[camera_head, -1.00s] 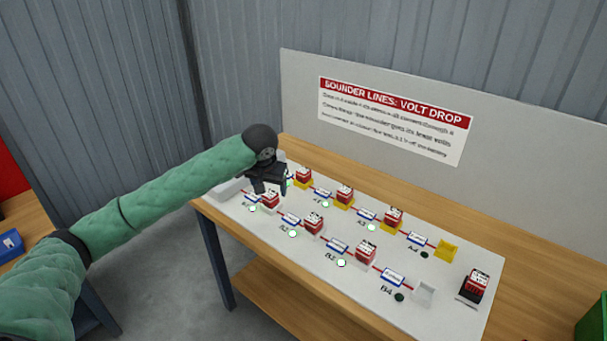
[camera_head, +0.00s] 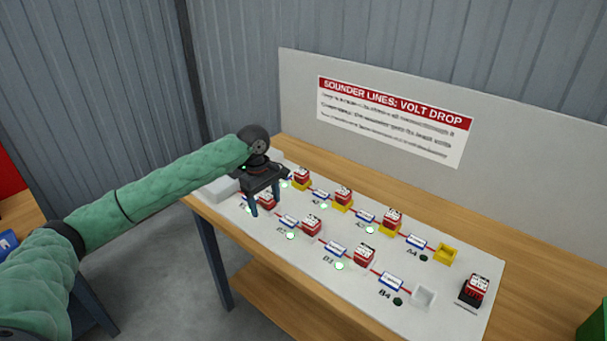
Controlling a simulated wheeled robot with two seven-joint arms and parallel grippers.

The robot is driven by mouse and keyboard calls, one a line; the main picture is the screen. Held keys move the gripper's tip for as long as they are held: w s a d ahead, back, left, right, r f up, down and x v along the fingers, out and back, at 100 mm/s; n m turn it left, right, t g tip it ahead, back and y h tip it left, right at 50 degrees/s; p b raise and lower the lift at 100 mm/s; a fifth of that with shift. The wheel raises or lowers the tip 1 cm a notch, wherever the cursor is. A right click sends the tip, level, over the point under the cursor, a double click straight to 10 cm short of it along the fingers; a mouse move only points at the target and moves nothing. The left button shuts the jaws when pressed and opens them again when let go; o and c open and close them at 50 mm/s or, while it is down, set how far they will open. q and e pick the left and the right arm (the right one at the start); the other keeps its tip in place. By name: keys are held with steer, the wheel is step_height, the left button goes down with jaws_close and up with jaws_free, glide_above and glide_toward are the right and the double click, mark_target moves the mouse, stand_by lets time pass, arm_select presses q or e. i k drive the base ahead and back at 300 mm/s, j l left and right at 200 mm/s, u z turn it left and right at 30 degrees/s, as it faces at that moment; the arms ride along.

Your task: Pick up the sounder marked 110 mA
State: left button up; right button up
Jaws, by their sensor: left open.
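Several red sounders with white labelled tops sit on a white board (camera_head: 330,275); the labels are too small to read, so I cannot tell which is marked 110 mA. In the back row are sounders in yellow holders, at the left (camera_head: 302,176), middle (camera_head: 343,195) and right (camera_head: 392,219). In the front row one sounder (camera_head: 267,200) is partly hidden by my left gripper, with others at the middle (camera_head: 312,225) and right (camera_head: 364,255). Another sounder (camera_head: 476,289) sits on a black base at the far right. My left gripper (camera_head: 263,209) is open around or just above the front-left sounder. My right gripper is not in view.
An empty yellow holder (camera_head: 445,253) and an empty white holder (camera_head: 423,296) end the two rows. A sign panel (camera_head: 394,120) stands behind the bench. A grey-white box (camera_head: 221,189) is at the board's left end. A green bin (camera_head: 594,322) is at the right.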

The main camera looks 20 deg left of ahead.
mark_target(302, 175)
steer(key=i, duration=0.9)
